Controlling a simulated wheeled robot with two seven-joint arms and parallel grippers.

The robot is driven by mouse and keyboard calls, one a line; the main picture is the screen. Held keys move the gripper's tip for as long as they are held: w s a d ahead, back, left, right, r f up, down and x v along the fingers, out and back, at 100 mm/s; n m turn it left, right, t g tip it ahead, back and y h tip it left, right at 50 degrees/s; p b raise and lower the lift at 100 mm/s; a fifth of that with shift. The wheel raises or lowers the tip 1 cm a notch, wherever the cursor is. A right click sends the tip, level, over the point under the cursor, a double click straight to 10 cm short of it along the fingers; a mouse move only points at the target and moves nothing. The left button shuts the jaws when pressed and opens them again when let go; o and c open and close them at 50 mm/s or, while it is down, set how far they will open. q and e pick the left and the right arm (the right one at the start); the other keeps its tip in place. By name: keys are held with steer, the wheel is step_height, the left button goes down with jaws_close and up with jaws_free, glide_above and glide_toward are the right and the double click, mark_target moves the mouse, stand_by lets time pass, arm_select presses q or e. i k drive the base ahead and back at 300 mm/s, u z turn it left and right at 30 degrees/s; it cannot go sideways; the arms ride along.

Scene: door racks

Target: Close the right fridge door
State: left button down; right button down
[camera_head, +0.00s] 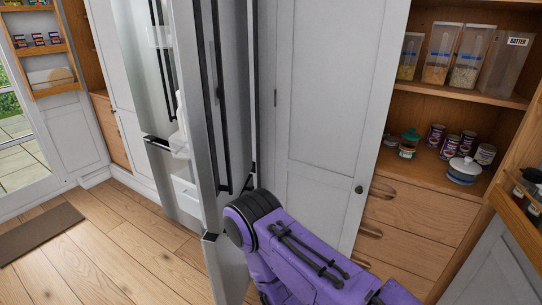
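The right fridge door (198,100) stands open and is seen nearly edge-on. Its inner side, with pale bins (184,190), faces left. A long dark vertical handle (221,120) runs down its outer side. The steel fridge front (132,55) shows to the left behind it. My purple arm comes in from the lower right, and its dark joint overlaps the lower part of the door's outer side in the picture. I cannot tell whether it touches the door. Neither of my grippers is visible; the end of this arm is out of sight.
A tall white cupboard door (325,90) is closed right of the fridge. Open shelves (463,95) with containers and cans stand further right, above wooden drawers (425,212). Wooden floor (125,240) is clear at lower left, with a brown mat (40,234) and a glazed door beyond.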

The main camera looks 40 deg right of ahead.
mark_target(209, 38)
steer(key=z, duration=0.75)
steer(key=i, duration=0.55)
